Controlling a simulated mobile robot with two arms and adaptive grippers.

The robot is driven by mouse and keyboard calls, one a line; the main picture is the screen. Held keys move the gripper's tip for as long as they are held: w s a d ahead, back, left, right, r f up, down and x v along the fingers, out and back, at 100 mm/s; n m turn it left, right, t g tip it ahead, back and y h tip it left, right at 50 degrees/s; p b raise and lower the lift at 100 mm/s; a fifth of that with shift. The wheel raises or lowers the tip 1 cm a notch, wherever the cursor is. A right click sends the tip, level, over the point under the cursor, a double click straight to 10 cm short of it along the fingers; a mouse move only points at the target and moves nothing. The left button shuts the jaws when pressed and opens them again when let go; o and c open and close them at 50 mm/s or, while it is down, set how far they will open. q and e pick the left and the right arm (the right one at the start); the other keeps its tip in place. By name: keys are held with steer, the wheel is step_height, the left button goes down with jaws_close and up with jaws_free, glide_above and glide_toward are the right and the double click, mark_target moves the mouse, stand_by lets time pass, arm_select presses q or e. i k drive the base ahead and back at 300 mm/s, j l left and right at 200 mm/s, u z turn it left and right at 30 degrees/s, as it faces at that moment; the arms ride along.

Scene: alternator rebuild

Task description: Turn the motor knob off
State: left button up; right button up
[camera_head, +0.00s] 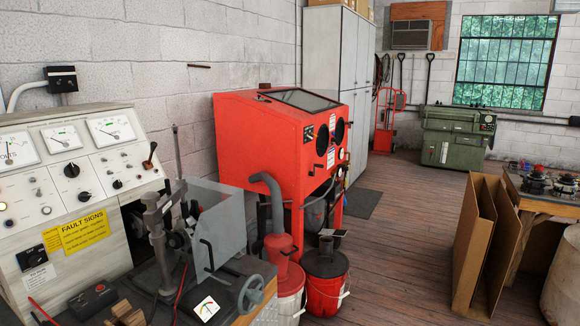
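A pale test bench panel (120,215) stands at the left with several black knobs. A black switch or knob on a dark plate (32,257) is lower down, left of the yellow fault signs label (83,233). The knob labels are too small to read, so I cannot tell which is the motor knob or its setting. Neither of my grippers is in view.
Gauges (62,138) line the panel top, with a lever (150,156) at right. A clamp stand, grey guard (216,225) and handwheel (250,294) stand before it. A red blasting cabinet (258,140) and bucket (325,290) are beyond. Wooden floor (400,230) is open mid-right; cardboard (475,245) stands right.

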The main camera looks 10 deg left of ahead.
mark_target(85, 197)
steer(key=u, duration=1.4)
